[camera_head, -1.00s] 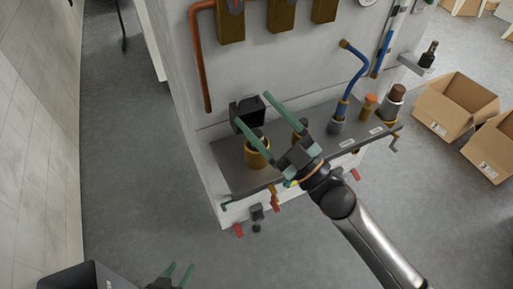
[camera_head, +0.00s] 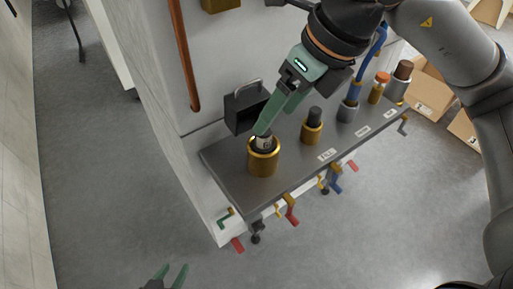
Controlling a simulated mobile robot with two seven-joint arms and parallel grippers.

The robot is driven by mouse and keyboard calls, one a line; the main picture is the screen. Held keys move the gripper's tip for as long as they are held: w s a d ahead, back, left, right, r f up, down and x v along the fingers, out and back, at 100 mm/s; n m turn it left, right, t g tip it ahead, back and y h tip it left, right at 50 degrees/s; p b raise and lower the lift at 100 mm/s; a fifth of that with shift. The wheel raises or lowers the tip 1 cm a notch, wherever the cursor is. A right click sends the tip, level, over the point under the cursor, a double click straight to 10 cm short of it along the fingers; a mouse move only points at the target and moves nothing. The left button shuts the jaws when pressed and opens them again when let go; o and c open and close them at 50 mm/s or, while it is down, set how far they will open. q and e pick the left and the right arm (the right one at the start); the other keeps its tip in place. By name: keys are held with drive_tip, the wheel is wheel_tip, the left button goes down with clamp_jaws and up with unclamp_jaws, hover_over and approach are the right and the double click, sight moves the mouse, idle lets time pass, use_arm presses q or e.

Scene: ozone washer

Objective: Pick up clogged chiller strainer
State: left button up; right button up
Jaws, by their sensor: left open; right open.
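A dark cylinder with a pale label (camera_head: 264,142) stands upright in the left brass holder (camera_head: 263,163) on the grey shelf; it appears to be the strainer, though I cannot read its label. My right gripper (camera_head: 272,124) reaches down from the upper right with its green fingers open. Its fingertips are at the cylinder's top and hide part of it; I cannot tell whether they touch it. A second dark-topped piece stands in another brass holder (camera_head: 312,132) to the right. My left gripper (camera_head: 171,277) is open and empty at the bottom edge, away from the shelf.
A dark box with a handle (camera_head: 245,108) stands behind the left holder. A blue hose (camera_head: 376,50) and several fittings stand toward the shelf's right end. Red and blue valve handles (camera_head: 291,214) stick out below the front edge. Cardboard boxes (camera_head: 432,92) lie on the floor at right.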

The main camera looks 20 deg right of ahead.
sight(269, 131)
drive_tip(key=shift+m+t+h, duration=0.3)
drive_tip(key=shift+t+h, duration=0.2)
drive_tip(key=shift+h, duration=0.1)
drive_tip(key=w+f, duration=0.2)
drive_tip(key=f, duration=0.1)
drive_tip(key=w+d+f+b, duration=0.1)
drive_tip(key=f, duration=0.1)
drive_tip(key=shift+w+f, duration=0.25)
drive_tip(key=shift+w, duration=0.05)
drive_tip(key=x, duration=0.5)
drive_tip(key=shift+w+a+f+b, duration=0.1)
drive_tip(key=shift+a+f+b, duration=0.2)
drive_tip(key=shift+a, duration=0.1)
drive_tip(key=shift+r, duration=0.1)
clamp_jaws()
